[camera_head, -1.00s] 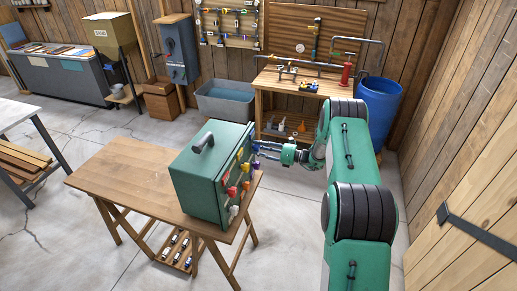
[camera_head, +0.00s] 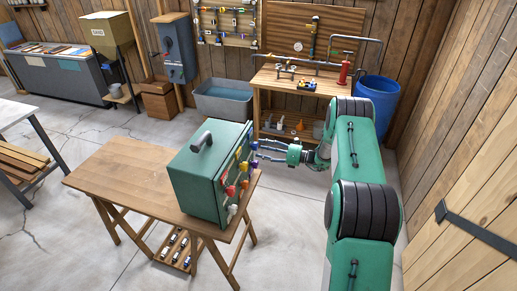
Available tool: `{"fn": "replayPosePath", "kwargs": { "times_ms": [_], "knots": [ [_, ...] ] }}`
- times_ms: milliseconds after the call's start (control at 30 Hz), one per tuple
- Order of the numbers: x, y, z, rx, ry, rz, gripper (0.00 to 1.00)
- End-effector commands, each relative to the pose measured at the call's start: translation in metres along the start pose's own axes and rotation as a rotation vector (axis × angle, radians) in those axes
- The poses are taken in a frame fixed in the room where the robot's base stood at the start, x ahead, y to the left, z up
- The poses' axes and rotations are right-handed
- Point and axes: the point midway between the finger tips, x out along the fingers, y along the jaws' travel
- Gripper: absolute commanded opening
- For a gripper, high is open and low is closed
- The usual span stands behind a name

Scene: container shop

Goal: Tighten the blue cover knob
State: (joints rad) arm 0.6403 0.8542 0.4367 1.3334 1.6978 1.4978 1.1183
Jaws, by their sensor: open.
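A green case (camera_head: 203,172) with a dark top handle stands on a wooden folding table (camera_head: 125,178). Its right face carries several coloured knobs: red, yellow, white, purple and blue. The blue cover knob (camera_head: 254,146) is small, near the upper far end of that face. A purple knob (camera_head: 253,168) sits below it. My gripper (camera_head: 261,150) is open, its fingers pointing left at the face, close beside the blue knob. I cannot tell whether the fingers touch it or stand around it.
Behind stands a wooden workbench (camera_head: 290,85) with pipes and a red pump (camera_head: 344,73). A blue barrel (camera_head: 378,101) and a grey tub (camera_head: 224,103) stand near it. A plank wall closes the right side. Floor is clear between table and workbench.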

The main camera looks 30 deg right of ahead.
Motion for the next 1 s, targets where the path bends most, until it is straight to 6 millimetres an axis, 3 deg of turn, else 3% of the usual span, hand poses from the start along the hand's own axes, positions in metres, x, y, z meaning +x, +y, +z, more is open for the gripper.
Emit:
{"fn": "replayPosePath", "kwargs": {
  "times_ms": [300,500,1000],
  "knots": [
    [-0.053,-0.001,0.000,0.000,-0.001,-0.002,0.53],
    [-0.076,0.000,0.000,0.001,-0.001,-0.001,0.53],
    [-0.085,0.000,-0.001,0.001,0.001,0.000,0.53]
  ]
}}
